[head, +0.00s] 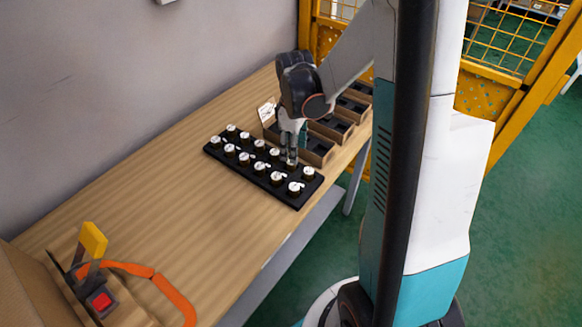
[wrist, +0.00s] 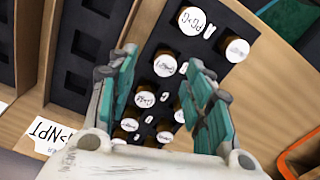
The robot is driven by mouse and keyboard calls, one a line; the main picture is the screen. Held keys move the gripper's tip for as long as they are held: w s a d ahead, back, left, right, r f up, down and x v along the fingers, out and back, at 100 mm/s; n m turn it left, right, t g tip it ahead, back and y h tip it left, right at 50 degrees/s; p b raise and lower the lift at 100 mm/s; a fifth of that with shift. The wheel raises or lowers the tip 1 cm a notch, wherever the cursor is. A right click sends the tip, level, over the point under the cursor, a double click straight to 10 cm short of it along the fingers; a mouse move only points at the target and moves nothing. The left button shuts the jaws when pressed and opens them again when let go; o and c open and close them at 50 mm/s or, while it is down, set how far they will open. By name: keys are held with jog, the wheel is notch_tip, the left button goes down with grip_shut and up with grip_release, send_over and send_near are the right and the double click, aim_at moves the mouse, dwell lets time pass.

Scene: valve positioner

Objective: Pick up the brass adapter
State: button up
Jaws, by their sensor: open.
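Several adapters with brass-brown sides and white lettered tops stand upright in two rows in a black tray (head: 299,201). The tray also shows in the wrist view (wrist: 222,22). My gripper (head: 290,157) is open over the tray's right part, pointing down. In the wrist view, its teal-padded fingers (wrist: 163,66) are spread, with one adapter (wrist: 165,66) showing between their tips. I cannot tell if a finger touches it. Other adapters show near the top (wrist: 190,20) and right (wrist: 237,50). Which adapter the task means is not clear.
Open brown boxes with dark inserts (head: 318,150) stand close behind the tray, with a white lettered card (wrist: 48,134) on one. An orange strap (head: 172,296) and a red-button device (head: 101,301) lie at the near left. The wooden table (head: 150,205) is clear between.

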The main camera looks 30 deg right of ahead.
aim_at(291, 166)
jog(key=f, duration=0.2)
jog(key=f+b, duration=0.1)
jog(key=a+f+b, duration=0.1)
jog(key=f, duration=0.1)
jog(key=shift+w+f, duration=0.1)
jog(key=shift+f, duration=0.2)
jog(key=shift+r, duration=0.1)
grip_shut()
